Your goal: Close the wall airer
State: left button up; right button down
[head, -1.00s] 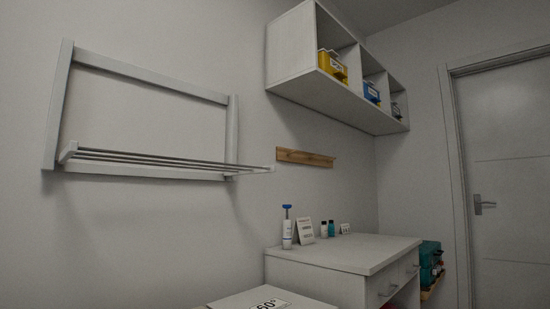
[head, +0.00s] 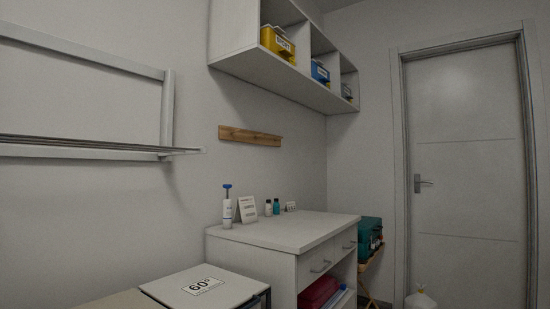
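The wall airer (head: 84,147) is on the left wall, cut off by the left edge of the head view. Its white frame (head: 167,112) stands flat against the wall. Its rack of thin rails is folded down and sticks out from the wall, roughly level, ending near the wooden peg rail. Neither of my grippers shows in the head view.
A white cabinet (head: 270,232) with a pump bottle (head: 227,207) and small bottles on top stands ahead. A white box lid marked 60° (head: 203,285) is in front of it. Cubby shelving (head: 262,72) hangs above. A closed door (head: 468,170) is at right.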

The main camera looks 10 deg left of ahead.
aim_at(5, 139)
jog(key=z, duration=0.15)
jog(key=i, duration=0.8)
jog(key=u, duration=1.65)
